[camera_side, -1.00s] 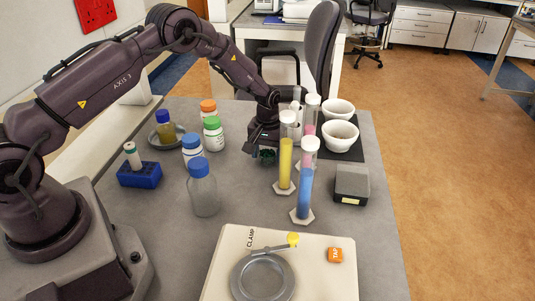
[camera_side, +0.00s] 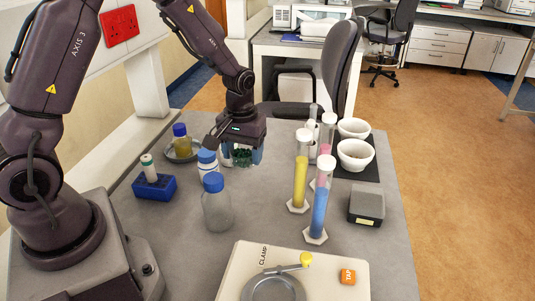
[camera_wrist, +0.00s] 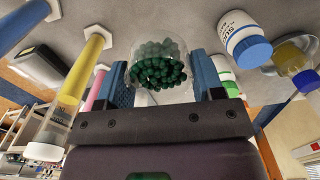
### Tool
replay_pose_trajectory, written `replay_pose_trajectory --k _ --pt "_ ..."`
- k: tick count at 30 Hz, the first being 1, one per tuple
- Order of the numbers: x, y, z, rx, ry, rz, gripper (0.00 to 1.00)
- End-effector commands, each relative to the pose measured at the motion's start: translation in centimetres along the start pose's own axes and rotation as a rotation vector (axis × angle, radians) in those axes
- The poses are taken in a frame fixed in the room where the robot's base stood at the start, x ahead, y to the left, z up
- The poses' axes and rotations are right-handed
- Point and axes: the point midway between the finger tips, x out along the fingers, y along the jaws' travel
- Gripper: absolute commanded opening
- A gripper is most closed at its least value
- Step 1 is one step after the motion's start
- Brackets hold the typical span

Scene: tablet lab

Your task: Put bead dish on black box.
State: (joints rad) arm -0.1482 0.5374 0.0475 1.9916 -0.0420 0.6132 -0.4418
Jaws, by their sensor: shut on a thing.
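The bead dish (camera_wrist: 158,66) is a clear round vessel filled with dark green beads. It sits between the two blue-padded fingers of my gripper (camera_wrist: 162,78) in the wrist view. In the side view my gripper (camera_side: 242,155) is shut on the dish (camera_side: 242,158), left of the tall cylinders and behind the blue-capped bottles. The black box (camera_side: 366,204) is a low dark block with a grey top, on the right of the table beyond the cylinders. It is well apart from my gripper, and its top is bare.
A yellow cylinder (camera_side: 300,180) and a blue cylinder (camera_side: 319,208) stand between my gripper and the box. White bowls (camera_side: 355,155) are behind the box. Blue-capped bottles (camera_side: 216,205) stand close by my gripper. A clamp plate (camera_side: 325,262) lies in front.

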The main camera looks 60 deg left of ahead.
Motion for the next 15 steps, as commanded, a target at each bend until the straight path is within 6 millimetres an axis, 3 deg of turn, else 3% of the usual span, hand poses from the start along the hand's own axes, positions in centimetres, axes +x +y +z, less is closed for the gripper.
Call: replay_pose_trajectory --k 8,15 --pt "-1.3 -0.3 0.6 0.0 0.004 0.002 0.33" --pt "-7.2 -0.2 0.5 0.0 0.008 0.005 0.33"
